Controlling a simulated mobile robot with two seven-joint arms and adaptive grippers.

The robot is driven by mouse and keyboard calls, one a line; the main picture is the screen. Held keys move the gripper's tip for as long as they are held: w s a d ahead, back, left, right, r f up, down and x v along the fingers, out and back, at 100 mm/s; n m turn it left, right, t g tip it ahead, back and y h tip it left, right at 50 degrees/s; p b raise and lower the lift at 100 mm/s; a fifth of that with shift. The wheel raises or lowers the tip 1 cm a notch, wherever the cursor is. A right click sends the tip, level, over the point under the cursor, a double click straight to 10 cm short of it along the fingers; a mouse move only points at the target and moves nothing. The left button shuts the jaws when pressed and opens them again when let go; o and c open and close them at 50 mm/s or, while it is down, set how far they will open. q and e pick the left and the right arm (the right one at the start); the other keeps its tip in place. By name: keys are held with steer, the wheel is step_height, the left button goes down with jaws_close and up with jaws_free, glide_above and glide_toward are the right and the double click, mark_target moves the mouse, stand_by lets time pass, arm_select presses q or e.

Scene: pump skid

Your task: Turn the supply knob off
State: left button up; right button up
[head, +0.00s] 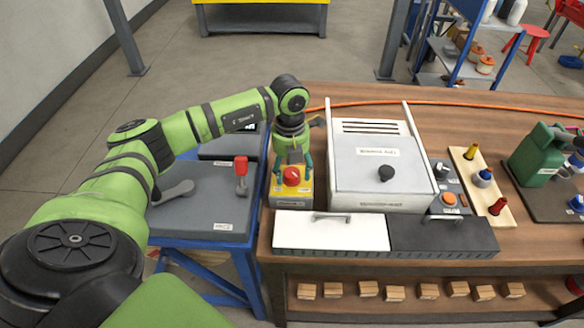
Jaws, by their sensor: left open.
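A red knob (291,176) sits on a yellow box (291,200) at the left end of the wooden bench. It looks like the supply knob, but its label is too small to read. My left gripper (293,167) is open and points down over it, one finger on each side. I cannot tell whether the fingers touch the knob. The gripper partly hides the back of the yellow box. My right gripper is not in view.
A white lidded box (377,165) with a black knob (386,174) stands close on the right. A grey panel (446,185) with an orange button lies beyond it. A blue-framed stand (205,218) with a red-handled lever (241,170) is on the left.

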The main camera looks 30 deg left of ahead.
mark_target(291, 171)
arm_select(q)
step_height(291, 171, up, 12)
stand_by(0.5)
steer(key=shift+a, duration=0.1)
